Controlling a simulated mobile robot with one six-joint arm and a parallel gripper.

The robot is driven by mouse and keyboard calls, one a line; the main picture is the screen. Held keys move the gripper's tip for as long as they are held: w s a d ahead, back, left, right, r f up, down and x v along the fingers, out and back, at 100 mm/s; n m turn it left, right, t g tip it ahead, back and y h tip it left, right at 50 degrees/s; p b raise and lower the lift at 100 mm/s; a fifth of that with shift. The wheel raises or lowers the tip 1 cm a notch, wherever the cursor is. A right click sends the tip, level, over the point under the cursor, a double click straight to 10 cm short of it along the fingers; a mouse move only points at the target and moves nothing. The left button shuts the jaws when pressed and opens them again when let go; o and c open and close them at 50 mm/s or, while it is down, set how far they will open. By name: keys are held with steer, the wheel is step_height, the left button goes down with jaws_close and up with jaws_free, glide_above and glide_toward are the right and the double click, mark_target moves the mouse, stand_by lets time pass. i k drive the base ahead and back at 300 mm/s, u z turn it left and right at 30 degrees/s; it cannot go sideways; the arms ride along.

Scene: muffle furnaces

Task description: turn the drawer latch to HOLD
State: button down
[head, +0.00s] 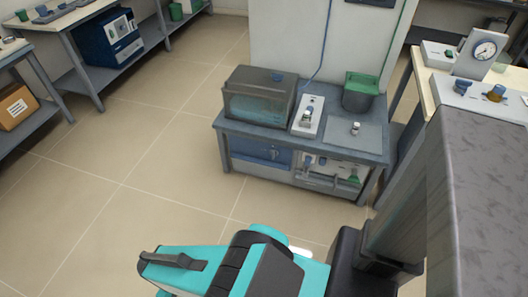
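The low grey workbench (228,124) stands in the middle, with a blue drawer-like front (262,153) under its top at the left. Beside it is a pale panel (325,184) with small grey knobs or handles (309,160) and a green part (348,182). Which of these is the drawer latch, and any HOLD mark, is too small to tell. The teal and black links of my arm (225,268) cross the bottom edge, well short of the bench. I see no gripper fingertips.
On the bench top are a clear-sided box (258,95), a white switch unit (308,116) and a green bin (360,92). A side table with a dial gauge (484,51) stands at right. Shelves with a blue furnace (108,40) are at upper left. The tiled floor (130,150) is clear.

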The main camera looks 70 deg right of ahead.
mark_target(273, 153)
steer(key=u, duration=0.6)
steer(key=k, duration=0.15)
steer(key=z, duration=2.85)
steer(key=i, duration=0.6)
steer(key=z, duration=0.1)
steer(key=k, duration=0.5)
steer(key=z, duration=0.05)
